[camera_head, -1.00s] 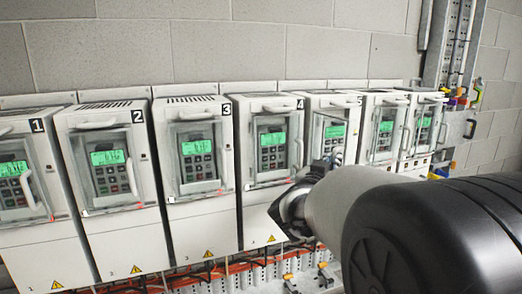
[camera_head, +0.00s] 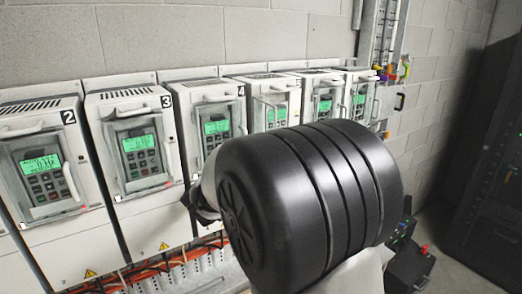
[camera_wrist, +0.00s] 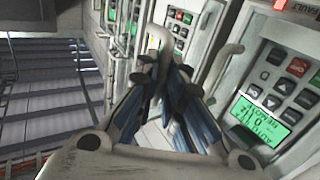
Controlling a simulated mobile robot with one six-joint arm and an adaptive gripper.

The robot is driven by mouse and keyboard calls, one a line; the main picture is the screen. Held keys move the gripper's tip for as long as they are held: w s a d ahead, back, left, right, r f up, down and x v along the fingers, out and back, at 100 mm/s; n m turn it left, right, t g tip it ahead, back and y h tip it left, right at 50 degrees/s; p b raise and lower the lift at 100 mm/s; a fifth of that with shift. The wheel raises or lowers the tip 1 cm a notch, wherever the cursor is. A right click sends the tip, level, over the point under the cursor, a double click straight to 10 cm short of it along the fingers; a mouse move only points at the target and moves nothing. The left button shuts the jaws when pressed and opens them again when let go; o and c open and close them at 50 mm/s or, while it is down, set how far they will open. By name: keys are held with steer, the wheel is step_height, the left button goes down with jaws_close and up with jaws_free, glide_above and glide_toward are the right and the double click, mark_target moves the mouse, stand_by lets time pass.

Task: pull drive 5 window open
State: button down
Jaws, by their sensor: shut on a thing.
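Drive 5 (camera_head: 262,82) is the unit just right of the one marked 4 in the head view. Its window (camera_head: 258,101) shows above my arm and seems to stand out at an angle from the drive's face; its lower part is hidden. My gripper is hidden behind my black arm joint in the head view. In the wrist view, my gripper (camera_wrist: 165,72) has its dark fingers shut on a pale window handle (camera_wrist: 158,38). How far the window is swung is hard to tell there.
Drive 4 (camera_head: 198,91), drive 3 (camera_head: 112,92) and drive 2 (camera_head: 30,109) stand in the row to the left, each with a handled window. Another handle (camera_wrist: 226,64) stands close right of my fingers. A dark cabinet (camera_head: 490,170) stands at the far right; open floor lies before it.

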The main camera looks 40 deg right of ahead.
steer(key=c, duration=2.1)
jaws_free()
steer(key=shift+w+r, duration=0.15)
steer(key=shift+r, duration=0.25)
steer(key=shift+o, duration=1.4)
steer(key=shift+w+d+f, duration=0.3)
steer(key=shift+o, duration=0.6)
steer(key=shift+s+a, duration=0.15)
steer(key=shift+s, duration=0.05)
steer(key=v, duration=1.2)
